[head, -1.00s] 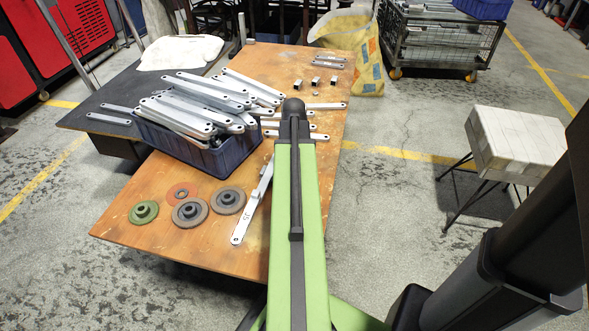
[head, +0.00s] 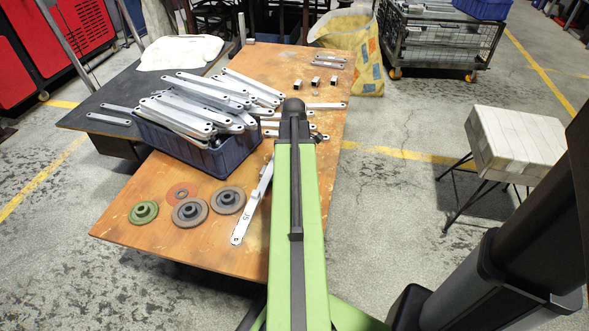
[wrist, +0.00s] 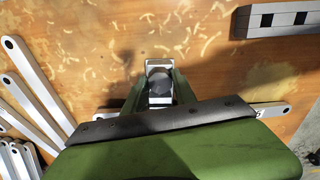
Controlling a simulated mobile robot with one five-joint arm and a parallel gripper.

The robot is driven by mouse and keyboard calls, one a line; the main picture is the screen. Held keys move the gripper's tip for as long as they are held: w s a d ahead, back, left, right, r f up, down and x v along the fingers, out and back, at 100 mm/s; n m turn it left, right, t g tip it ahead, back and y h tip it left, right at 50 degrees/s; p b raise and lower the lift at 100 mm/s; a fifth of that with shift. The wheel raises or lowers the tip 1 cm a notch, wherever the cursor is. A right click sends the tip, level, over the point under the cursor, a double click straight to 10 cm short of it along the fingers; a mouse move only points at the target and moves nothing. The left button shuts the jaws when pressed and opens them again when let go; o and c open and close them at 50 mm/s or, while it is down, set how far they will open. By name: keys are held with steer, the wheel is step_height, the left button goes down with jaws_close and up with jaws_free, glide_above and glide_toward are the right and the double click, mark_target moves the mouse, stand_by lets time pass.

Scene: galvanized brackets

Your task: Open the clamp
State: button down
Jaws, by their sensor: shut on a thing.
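My gripper (wrist: 160,88) is in the middle of the wrist view, over the wooden tabletop. It is shut on a small silver metal piece (wrist: 158,65) with a dark rounded part at its middle. My own green and black parts cover the lower part of this view and hide what lies below. In the head view my arm hides the gripper. I cannot tell for sure which thing is the clamp, or whether the held piece belongs to it.
A blue crate (head: 190,153) heaped with galvanized bars stands left of my arm. Several discs, including a green one (head: 143,212), and a long bar (head: 243,220) lie nearer. Small blocks (head: 315,80) stand farther back. A grey slotted piece (wrist: 275,20) lies upper right in the wrist view.

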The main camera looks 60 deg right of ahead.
steer(key=n, duration=0.6)
steer(key=c, duration=1.1)
jaws_free()
steer(key=m, duration=1.2)
steer(key=shift+m, duration=0.4)
steer(key=m, duration=0.5)
